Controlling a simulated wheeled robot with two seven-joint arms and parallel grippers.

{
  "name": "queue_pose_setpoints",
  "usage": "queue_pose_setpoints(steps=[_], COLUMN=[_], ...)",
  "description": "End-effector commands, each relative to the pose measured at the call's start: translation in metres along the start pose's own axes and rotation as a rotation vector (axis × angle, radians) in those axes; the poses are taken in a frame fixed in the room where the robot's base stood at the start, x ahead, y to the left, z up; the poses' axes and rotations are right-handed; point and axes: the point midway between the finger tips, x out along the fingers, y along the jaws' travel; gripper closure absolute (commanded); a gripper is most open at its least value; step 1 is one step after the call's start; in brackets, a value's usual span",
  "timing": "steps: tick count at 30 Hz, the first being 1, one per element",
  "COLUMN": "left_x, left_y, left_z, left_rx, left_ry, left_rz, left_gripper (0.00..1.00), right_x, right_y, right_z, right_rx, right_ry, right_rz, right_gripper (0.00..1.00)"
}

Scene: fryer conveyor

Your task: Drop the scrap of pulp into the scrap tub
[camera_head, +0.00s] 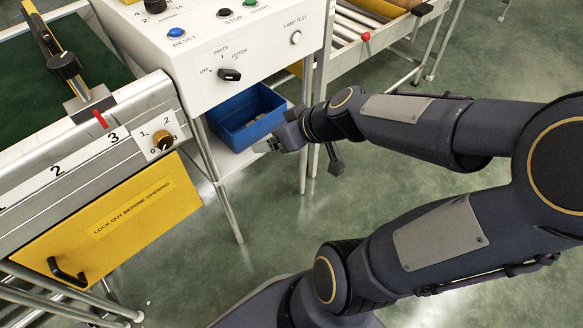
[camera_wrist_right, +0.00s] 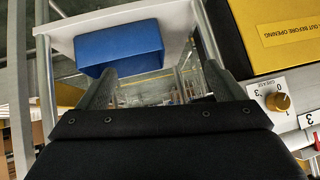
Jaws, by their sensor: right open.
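The blue tub (camera_head: 236,124) sits on a white shelf under the control box. In the head view a small pale patch shows inside the tub, too small to identify. My right gripper (camera_head: 268,146) is just in front of the tub's near right corner, low by the shelf edge. In the wrist view the right gripper's fingers (camera_wrist_right: 152,62) are apart with nothing between them. I cannot make out the scrap of pulp for certain. My left gripper is out of view.
The white control box (camera_head: 245,50) with buttons and knobs overhangs the tub. A metal shelf leg (camera_head: 304,160) stands near my right gripper. A yellow lockout panel (camera_head: 120,230) and green belt (camera_head: 70,60) are at left. The floor in front is clear.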

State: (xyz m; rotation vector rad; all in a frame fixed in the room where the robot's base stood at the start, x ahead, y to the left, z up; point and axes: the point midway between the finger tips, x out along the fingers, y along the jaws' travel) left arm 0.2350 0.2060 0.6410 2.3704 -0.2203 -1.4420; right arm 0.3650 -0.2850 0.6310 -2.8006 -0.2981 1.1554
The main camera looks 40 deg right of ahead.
Motion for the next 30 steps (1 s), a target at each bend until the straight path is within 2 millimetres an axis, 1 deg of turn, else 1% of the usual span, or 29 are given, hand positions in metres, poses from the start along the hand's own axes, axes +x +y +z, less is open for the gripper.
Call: queue_pose_setpoints(steps=[1, 3, 6, 8, 9, 12, 16, 25, 28, 30], left_x=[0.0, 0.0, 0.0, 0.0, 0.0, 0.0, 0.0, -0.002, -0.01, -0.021], left_y=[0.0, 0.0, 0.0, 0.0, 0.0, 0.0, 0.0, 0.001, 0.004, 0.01], left_z=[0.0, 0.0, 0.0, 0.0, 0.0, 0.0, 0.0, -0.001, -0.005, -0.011], left_rx=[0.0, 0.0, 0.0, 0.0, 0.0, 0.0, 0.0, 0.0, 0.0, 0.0], left_ry=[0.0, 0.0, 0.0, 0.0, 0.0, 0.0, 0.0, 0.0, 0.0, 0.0], left_rz=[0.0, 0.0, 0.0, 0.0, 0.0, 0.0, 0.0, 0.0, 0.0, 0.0], left_gripper=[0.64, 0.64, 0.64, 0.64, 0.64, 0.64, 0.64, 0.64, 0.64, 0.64], right_x=[-0.013, -0.029, -0.051, -0.061, -0.067, -0.076, -0.081, -0.082, -0.089, -0.098], right_y=[-0.026, -0.057, -0.085, -0.093, -0.096, -0.098, -0.098, -0.098, -0.099, -0.102], right_z=[0.001, 0.013, 0.038, 0.052, 0.061, 0.077, 0.086, 0.085, 0.078, 0.068], right_rx=[0.01, 0.056, 0.128, 0.17, 0.195, 0.247, 0.283, 0.288, 0.289, 0.289], right_ry=[-0.007, -0.053, -0.138, -0.183, -0.209, -0.253, -0.275, -0.277, -0.277, -0.276], right_rz=[-0.052, -0.111, -0.142, -0.135, -0.124, -0.092, -0.067, -0.064, -0.064, -0.065], right_gripper=[0.11, 0.11, 0.11, 0.11, 0.11, 0.11, 0.11, 0.11, 0.11, 0.11])
